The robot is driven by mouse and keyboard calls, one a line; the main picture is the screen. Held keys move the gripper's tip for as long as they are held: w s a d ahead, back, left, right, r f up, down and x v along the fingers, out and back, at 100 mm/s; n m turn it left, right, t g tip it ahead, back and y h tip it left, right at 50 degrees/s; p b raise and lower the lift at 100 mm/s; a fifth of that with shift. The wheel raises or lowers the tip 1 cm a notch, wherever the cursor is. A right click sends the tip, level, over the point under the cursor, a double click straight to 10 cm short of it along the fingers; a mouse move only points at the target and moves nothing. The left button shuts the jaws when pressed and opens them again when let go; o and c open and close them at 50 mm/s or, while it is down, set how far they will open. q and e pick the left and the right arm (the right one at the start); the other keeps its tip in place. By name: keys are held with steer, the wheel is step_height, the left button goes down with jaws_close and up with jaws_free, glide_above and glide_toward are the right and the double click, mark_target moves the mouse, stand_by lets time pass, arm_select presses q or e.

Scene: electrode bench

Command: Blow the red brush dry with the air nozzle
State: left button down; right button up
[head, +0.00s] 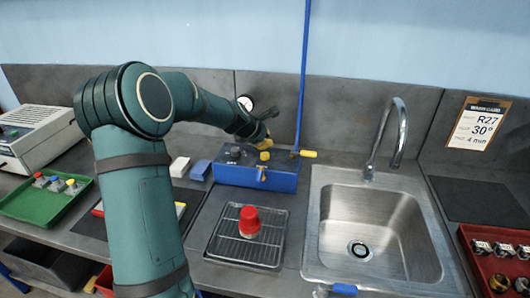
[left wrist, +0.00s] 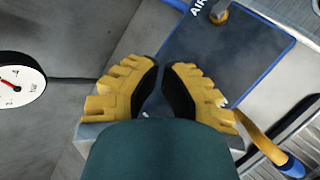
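A red, stubby piece, which looks like the red brush (head: 249,221), stands on the wire rack (head: 222,249) left of the sink. Behind it is the blue air box (head: 284,183), with knobs on top and a brass fitting on its front. A yellow-tipped part (head: 307,154) sits by the blue hose (head: 304,80) at its right end. My left gripper (head: 266,138) hangs over the back of this box, away from the red piece. In the left wrist view its fingers (left wrist: 161,78) have only a narrow gap between the tips, with nothing visibly held. My right gripper is out of view.
A sink (head: 372,237) with a tall tap (head: 397,130) lies to the right. A green tray (head: 38,204) holds several small coloured-top pieces at left. White and blue blocks (head: 199,170) stand beside the air box. A gauge (left wrist: 18,80) is on the wall behind.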

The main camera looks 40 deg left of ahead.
arm_select(q)
steer(key=shift+r+p, duration=1.6)
steer(key=shift+r, duration=0.4)
